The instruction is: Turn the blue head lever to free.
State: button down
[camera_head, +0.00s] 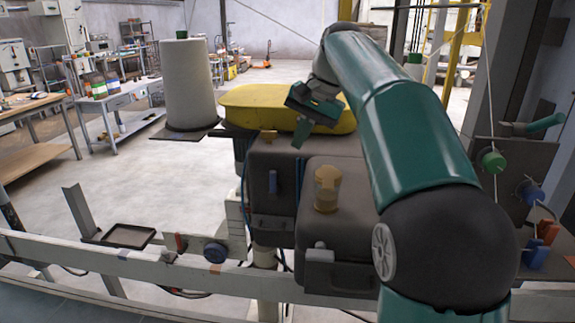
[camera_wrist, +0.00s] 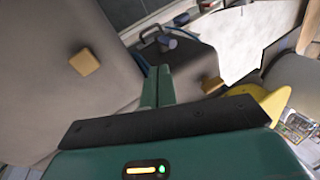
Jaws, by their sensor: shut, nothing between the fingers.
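In the wrist view my gripper (camera_wrist: 158,72) is shut and empty. I cannot tell how far the fingertips are from the lever.
A grey box with a tan knob (camera_head: 326,188) stands right of the lever. A yellow cover (camera_head: 245,102) and a large pale thread cone (camera_head: 188,85) are behind. Blue and orange levers (camera_head: 537,257) are at right.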

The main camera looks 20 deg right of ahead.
aim_at(274, 182)
jog(key=x, duration=0.8)
jog(key=shift+f, duration=0.3)
jog(key=shift+a+f, duration=0.2)
jog(key=shift+f, duration=0.2)
jog(key=shift+w+f, duration=0.1)
